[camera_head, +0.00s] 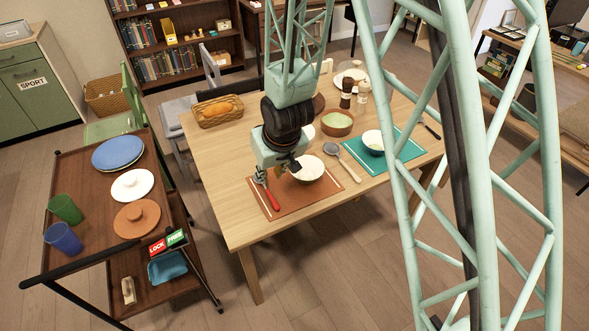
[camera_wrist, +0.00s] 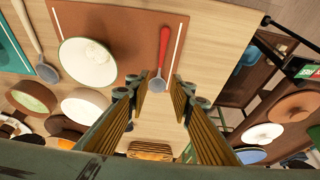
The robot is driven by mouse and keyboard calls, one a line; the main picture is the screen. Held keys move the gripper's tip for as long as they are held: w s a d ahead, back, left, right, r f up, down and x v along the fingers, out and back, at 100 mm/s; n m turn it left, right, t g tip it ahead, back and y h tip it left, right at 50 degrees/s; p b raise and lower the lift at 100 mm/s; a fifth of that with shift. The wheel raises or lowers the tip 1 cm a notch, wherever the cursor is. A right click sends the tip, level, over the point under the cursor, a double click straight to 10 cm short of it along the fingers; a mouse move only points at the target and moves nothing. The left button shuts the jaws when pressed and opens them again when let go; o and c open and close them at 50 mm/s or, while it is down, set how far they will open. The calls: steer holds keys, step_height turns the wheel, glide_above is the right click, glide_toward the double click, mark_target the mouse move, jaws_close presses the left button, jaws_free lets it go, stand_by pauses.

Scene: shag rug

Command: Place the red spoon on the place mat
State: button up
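The red spoon (camera_head: 272,199) lies at the left end of the brown place mat (camera_head: 317,197). In the wrist view, the spoon's red handle (camera_wrist: 163,48) is on the mat (camera_wrist: 120,20), inside the white stripe. Its grey bowl is at the mat's edge; whether it overhangs onto the wood is hard to tell. My gripper (camera_head: 278,170) is above the mat's back left part, close to the spoon. In the wrist view my gripper (camera_wrist: 160,97) is open, with the spoon's bowl showing between its fingers and nothing held.
A white bowl (camera_head: 309,169) stands on the mat, right of my gripper. A grey ladle (camera_head: 340,158) lies between this mat and the teal mat (camera_head: 407,150). A bread basket (camera_head: 219,111) is at the back left. A trolley (camera_head: 100,200) with dishes stands left of the table.

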steer(key=s+d+r+m, duration=0.1)
steer(key=s+d+r, duration=0.35)
steer(key=r, duration=0.35)
steer(key=s+d+r+h, duration=0.1)
steer(key=s+d+r, duration=0.35)
steer(key=r, duration=0.35)
steer(key=s+d+r+m, duration=0.1)
steer(key=s+d+r, duration=0.3)
steer(key=r, duration=0.5)
steer(key=s+d+r, duration=0.3)
steer(key=s, duration=0.5)
steer(key=s+d+r+m, duration=0.1)
steer(key=s+d+r, duration=0.2)
steer(key=s, duration=0.5)
steer(key=s+d+r+m, duration=0.1)
steer(key=s+d+r, duration=0.2)
steer(key=s+r, duration=0.2)
steer(key=s, duration=0.3)
steer(key=shift+s+r+h, duration=0.2)
steer(key=shift+s+h, duration=0.1)
steer(key=shift+h, duration=0.1)
steer(key=shift+d, duration=0.1)
steer(key=shift+d+m, duration=0.2)
steer(key=shift+m, duration=0.1)
